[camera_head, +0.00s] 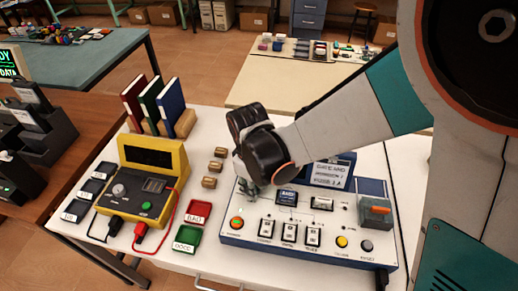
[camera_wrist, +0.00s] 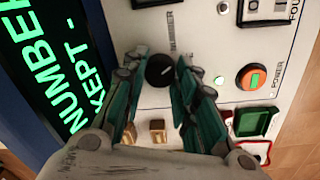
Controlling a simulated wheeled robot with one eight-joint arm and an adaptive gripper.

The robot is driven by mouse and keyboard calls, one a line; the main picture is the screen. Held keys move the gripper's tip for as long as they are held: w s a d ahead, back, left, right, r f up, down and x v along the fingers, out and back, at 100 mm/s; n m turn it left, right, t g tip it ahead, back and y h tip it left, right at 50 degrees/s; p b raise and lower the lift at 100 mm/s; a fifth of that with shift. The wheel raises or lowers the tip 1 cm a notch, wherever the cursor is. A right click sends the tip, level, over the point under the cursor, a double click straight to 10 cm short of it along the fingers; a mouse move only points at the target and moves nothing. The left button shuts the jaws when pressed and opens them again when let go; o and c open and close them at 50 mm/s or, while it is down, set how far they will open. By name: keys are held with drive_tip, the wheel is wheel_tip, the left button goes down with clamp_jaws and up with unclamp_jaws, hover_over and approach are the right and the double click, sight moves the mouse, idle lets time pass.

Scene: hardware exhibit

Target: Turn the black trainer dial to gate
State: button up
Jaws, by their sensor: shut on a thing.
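The black trainer dial (camera_wrist: 160,70) is a round knob with a small pale mark, seen between my fingers in the wrist view. In the head view my gripper and wrist cover it. My gripper (camera_wrist: 158,75) is closed around the dial, one finger on each side; it also shows in the head view (camera_head: 251,187), pointing down at the left part of the trainer. The trainer (camera_head: 300,252) is a white panel on a blue base. A small screen (camera_head: 332,172) stands at its back; the wrist view shows green letters on it reading "NUMBER KEPT -".
An orange power button (camera_head: 237,223) is near the dial, and several switches line the front. To the left are a yellow meter (camera_head: 150,180) with leads, a red tray (camera_head: 198,212), a green tray (camera_head: 186,239), and small brown blocks (camera_head: 209,182). Books stand behind.

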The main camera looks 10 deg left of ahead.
drive_tip(key=m, duration=0.6)
drive_tip(key=shift+m, duration=0.4)
idle(0.4)
drive_tip(key=o, duration=1)
drive_tip(key=shift+o, duration=0.2)
